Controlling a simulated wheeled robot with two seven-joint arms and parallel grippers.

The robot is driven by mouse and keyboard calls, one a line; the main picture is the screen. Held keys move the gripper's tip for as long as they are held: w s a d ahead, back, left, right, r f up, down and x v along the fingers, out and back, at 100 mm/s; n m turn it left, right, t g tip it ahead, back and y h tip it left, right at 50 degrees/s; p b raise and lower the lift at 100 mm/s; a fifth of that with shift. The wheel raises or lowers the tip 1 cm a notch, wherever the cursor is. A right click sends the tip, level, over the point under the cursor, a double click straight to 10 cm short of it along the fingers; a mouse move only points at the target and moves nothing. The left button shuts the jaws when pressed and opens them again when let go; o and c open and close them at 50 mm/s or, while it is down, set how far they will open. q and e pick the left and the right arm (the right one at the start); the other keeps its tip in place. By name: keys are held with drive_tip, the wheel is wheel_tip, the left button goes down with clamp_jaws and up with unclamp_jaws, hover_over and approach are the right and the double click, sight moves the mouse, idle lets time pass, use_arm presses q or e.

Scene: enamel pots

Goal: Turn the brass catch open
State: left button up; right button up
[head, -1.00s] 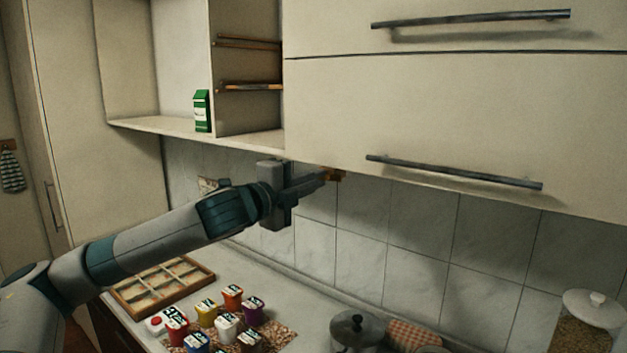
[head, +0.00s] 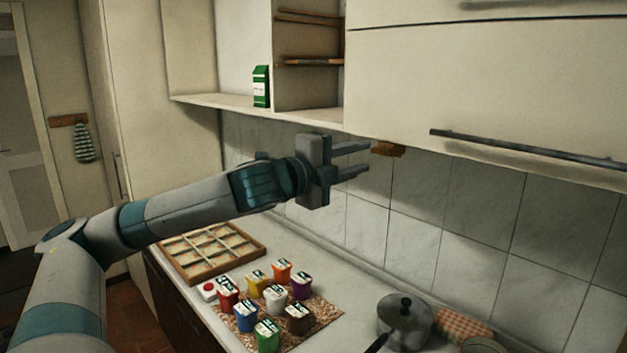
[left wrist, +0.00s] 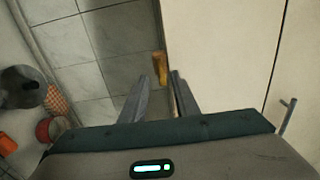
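The brass catch (head: 388,149) sits under the bottom edge of the wall cabinet, against the tiled wall. In the left wrist view the catch (left wrist: 160,68) shows just beyond the fingertips. My left gripper (head: 367,160) is open and empty, its two fingers pointing at the catch with a small gap between them and it. In the left wrist view the left gripper's fingers (left wrist: 158,80) are apart. The cabinet door (head: 480,100) above the catch is closed. My right gripper is in neither view.
Below on the counter are a sectioned wooden tray (head: 265,247), several colored tubs on a patterned mat (head: 330,314) and a lidded pot (head: 404,322). A green carton (head: 261,87) stands on the open shelf (head: 200,99). The tiled wall is close behind the fingers.

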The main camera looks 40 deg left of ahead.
use_arm(q)
drive_tip(key=s+b, duration=0.6)
drive_tip(key=s, duration=0.6)
drive_tip(key=shift+s+a, duration=0.2)
drive_tip(key=shift+a, duration=0.2)
drive_tip(key=shift+f, duration=0.1)
idle(0.3)
